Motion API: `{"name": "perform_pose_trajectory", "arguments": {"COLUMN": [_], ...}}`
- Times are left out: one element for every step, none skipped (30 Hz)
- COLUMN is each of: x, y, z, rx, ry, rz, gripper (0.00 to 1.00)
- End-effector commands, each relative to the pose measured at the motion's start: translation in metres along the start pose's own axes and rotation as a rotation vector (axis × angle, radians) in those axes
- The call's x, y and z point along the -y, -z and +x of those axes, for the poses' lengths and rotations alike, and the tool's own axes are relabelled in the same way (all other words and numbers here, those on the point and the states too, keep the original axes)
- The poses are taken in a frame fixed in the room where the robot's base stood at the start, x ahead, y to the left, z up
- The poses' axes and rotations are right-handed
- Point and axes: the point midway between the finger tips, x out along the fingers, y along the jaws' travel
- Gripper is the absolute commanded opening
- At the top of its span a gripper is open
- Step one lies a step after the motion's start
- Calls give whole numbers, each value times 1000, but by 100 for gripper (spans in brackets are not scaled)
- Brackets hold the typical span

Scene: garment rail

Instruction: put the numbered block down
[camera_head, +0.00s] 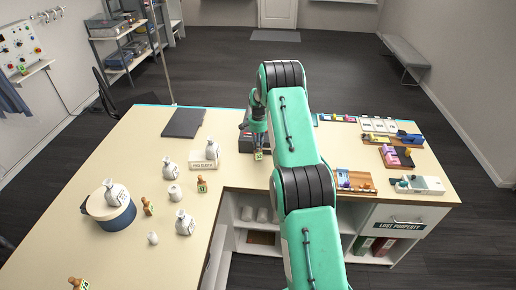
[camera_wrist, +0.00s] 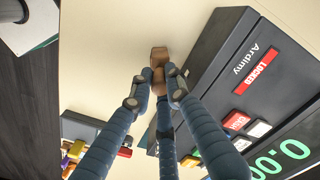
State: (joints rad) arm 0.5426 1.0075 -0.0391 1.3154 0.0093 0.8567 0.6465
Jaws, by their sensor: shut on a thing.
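My gripper (camera_head: 257,147) is low over the counter (camera_head: 130,150), close beside a dark device. It is shut on a wooden numbered block (camera_head: 259,155), whose small yellow-green label shows just below the fingers. In the wrist view the brown block (camera_wrist: 159,55) sits between the blue fingers (camera_wrist: 155,88), with its end pointing away from the palm. The fingers hide part of it. I cannot tell whether the block touches the counter. Similar wooden pieces with green labels stand on the left, one by the sign (camera_head: 202,184) and one by the round box (camera_head: 147,206).
The dark device (camera_wrist: 220,65) reads "Ardimy" and "LOCKED" and has buttons and a green display. White bottles (camera_head: 185,222), a blue round box (camera_head: 108,210) and a black pad (camera_head: 184,122) occupy the left. Trays of small items (camera_head: 397,156) lie at right. Counter left of the device is partly clear.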

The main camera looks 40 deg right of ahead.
Motion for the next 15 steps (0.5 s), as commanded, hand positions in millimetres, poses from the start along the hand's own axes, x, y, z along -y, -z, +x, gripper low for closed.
{"name": "perform_pose_trajectory", "arguments": {"x": [0,0,0,0,0,0,0,0,0,0,0,0,0,0,0], "y": [0,0,0,0,0,0,0,0,0,0,0,0,0,0,0], "z": [4,7,10,12,14,16,16,17,17,17,17,17,17,17,17], "rx": [1,0,-1,-1,-1,-1,-1,-1,-1,-1,-1,-1,-1,-1,-1], "ry": [0,0,1,1,1,1,1,1,1,1,1,1,1,1,1], "rz": [0,0,0,0,0,0,0,0,0,0,0,0,0,0,0], "gripper": [0,0,0,0,0,0,0,0,0,0,0,0,0,0,0]}}
